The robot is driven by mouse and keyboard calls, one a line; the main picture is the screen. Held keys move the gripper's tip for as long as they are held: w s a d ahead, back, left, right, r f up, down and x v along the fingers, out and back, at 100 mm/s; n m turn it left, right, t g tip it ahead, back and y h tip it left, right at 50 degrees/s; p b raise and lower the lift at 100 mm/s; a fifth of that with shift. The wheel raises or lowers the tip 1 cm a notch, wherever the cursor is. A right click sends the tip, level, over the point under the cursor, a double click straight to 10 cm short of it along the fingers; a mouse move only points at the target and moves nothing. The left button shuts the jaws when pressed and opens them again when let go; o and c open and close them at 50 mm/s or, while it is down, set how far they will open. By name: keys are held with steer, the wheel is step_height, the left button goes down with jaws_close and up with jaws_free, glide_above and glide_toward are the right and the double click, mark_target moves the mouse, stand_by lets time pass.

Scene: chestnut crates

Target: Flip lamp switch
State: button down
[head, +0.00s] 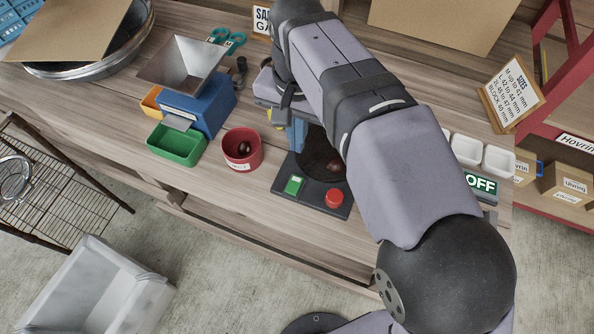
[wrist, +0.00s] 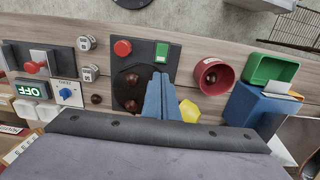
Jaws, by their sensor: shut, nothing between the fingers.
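A lit green OFF sign (head: 480,183) stands at the right end of the bench. In the wrist view the OFF sign (wrist: 32,89) appears upside down at the left. Close to it there are a dark panel with a red-knobbed lever (wrist: 36,66) and a white plate with a blue knob (wrist: 68,94). I cannot tell for sure which is the lamp switch; my arm covers this area in the head view. My gripper (wrist: 161,78) has its blue fingers together and empty, over the dark station. In the head view it is mostly hidden behind my arm.
The dark station has a green button (head: 294,185), a red button (head: 334,197) and a round plate with chestnuts. A red bowl (head: 254,162) holds chestnuts. A green bin (head: 170,148), blue box (head: 222,103) and white trays (head: 466,148) stand nearby. The bench front is mostly clear.

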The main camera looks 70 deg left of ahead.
stand_by(0.4)
steer(key=p, duration=0.4)
glide_above(298, 179)
step_height(298, 179, down, 12)
steer(key=shift+s+d+r, duration=0.1)
steer(key=shift+s+d, duration=0.05)
steer(key=shift+f, duration=1.1)
steer(key=shift+f, duration=0.4)
steer(key=shift+r, duration=0.2)
steer(key=shift+d, duration=0.1)
